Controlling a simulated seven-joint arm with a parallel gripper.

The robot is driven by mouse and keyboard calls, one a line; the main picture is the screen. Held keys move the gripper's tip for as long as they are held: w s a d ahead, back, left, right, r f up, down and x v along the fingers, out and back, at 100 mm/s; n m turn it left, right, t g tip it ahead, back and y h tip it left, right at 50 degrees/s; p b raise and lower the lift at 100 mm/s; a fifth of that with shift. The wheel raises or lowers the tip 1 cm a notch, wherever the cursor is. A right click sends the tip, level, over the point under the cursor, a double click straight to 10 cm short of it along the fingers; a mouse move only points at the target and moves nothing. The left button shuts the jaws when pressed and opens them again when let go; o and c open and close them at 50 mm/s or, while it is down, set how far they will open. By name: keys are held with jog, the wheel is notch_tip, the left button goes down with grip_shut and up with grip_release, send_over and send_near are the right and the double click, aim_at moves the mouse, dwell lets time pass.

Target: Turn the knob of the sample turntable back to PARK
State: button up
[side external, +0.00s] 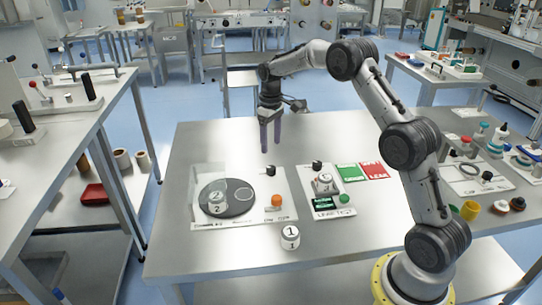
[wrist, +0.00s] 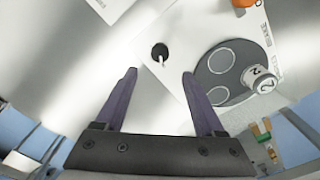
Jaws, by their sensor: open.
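The sample turntable is a pale panel (side external: 255,213) with a dark grey disc (side external: 228,192) that carries a white can marked 2 (side external: 217,205). Its black knob (side external: 270,170) is at the panel's far right corner. In the wrist view the knob (wrist: 158,50) shows a white pointer line aimed down toward my gripper. The knob's labels, PARK included, cannot be read. My gripper (side external: 270,151) is open and empty, fingers down, above and behind the knob. In the wrist view the knob lies just beyond the gap between the fingertips (wrist: 159,73), apart from them.
An orange button (side external: 277,201) is on the same panel. To the right, a second panel holds a can (side external: 323,184), a black knob (side external: 317,166) and a green display (side external: 324,203). A can marked 1 (side external: 290,238) stands in front.

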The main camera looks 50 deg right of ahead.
jog(key=shift+r, duration=2.05)
